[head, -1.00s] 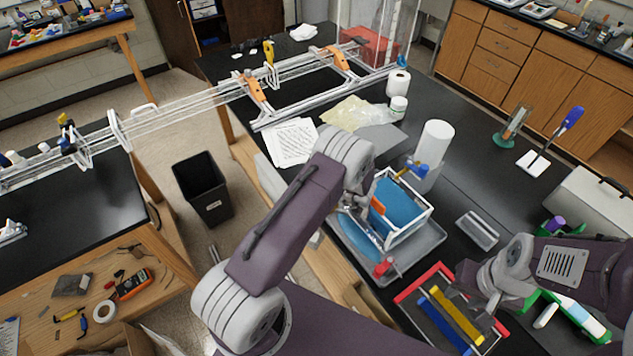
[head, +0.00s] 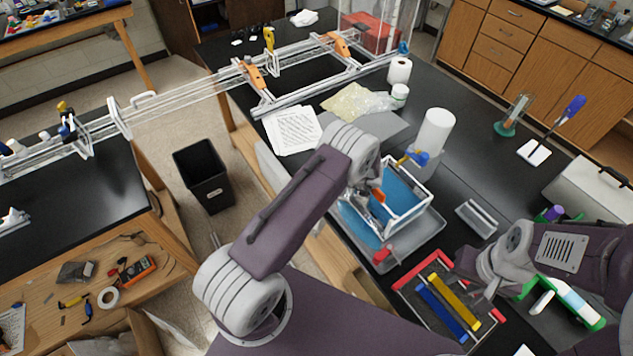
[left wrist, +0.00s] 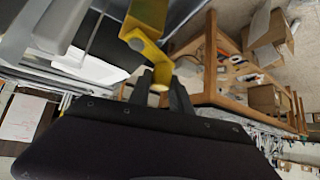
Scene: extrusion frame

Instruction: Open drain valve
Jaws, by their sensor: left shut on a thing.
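A white-framed tank (head: 428,207) with blue liquid stands in a grey tray (head: 432,245) on the black bench. Blue also shows in the tray beside the tank. My left gripper (left wrist: 160,88) is shut on a yellow angled handle (left wrist: 147,30), apparently the drain valve's. In the head view my left arm largely hides this grip at the tank's left side, where an orange part (head: 378,196) shows. My right gripper (head: 479,284) is open and empty above a red-edged organizer (head: 422,269).
The organizer holds a yellow bar (head: 456,308) and a blue bar (head: 441,313). A red-handled part (head: 381,256) lies at the tray's front. A white cylinder (head: 436,130) stands behind the tank. A clear box (head: 477,218) lies to the right.

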